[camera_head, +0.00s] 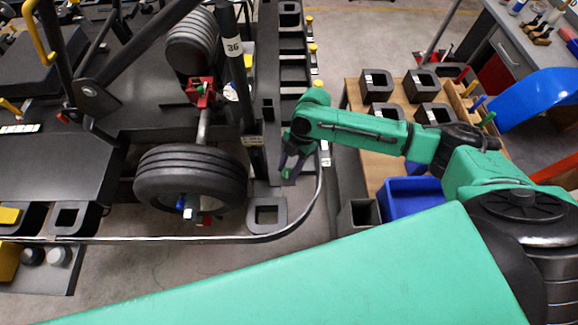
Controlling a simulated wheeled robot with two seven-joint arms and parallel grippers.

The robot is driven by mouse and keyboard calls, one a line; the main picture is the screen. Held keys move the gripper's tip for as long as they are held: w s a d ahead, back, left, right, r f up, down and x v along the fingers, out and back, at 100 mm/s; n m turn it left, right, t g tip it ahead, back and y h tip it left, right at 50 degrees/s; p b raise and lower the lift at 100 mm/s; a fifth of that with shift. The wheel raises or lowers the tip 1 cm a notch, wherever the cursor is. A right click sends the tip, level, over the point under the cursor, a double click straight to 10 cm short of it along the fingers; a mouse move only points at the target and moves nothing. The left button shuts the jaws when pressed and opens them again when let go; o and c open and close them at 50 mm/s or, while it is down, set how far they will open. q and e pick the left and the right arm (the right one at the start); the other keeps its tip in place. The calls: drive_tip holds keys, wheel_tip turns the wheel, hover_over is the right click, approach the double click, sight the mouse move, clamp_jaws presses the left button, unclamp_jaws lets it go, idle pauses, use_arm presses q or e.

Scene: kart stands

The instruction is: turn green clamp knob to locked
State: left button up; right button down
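My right gripper (290,168) reaches in from the right and points down beside the black kart stand (256,160), right of the kart's front wheel. Its dark fingers look slightly apart. A small green spot shows at the fingertips; it may be the green clamp knob, but it is too small to be sure. I cannot tell whether the fingers touch it, or whether it is locked. My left gripper is not in view.
The kart's tyre (190,178) and a red bracket (201,93) lie left of the gripper. A curved grey rail (306,207) runs close by on the right. A wooden table (385,147) with black blocks and a blue bin (408,196) stands further right.

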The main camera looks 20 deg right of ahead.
drive_tip(key=shift+r+m+p, duration=0.15)
drive_tip(key=shift+m+p, duration=0.35)
drive_tip(key=shift+s+d+m+t+p, duration=0.1)
drive_tip(key=shift+m+t+p, duration=0.5)
drive_tip(key=shift+m+p, duration=0.35)
drive_tip(key=m+t, duration=0.1)
drive_tip(key=m, duration=0.2)
drive_tip(key=shift+p, duration=0.4)
drive_tip(key=m, duration=0.2)
drive_tip(key=m+t, duration=0.1)
drive_tip(key=m, duration=0.1)
drive_tip(key=m+t, duration=0.1)
drive_tip(key=m, duration=0.1)
drive_tip(key=shift+s, duration=0.25)
drive_tip(key=m+t+h, duration=0.1)
drive_tip(key=m, duration=0.2)
drive_tip(key=m+t, duration=0.1)
drive_tip(key=m, duration=0.2)
drive_tip(key=shift+s+a+f+h, duration=0.15)
drive_tip(key=shift+a+f+h, duration=0.05)
drive_tip(key=shift+h, duration=0.2)
drive_tip(key=shift+c, duration=2.2)
unclamp_jaws()
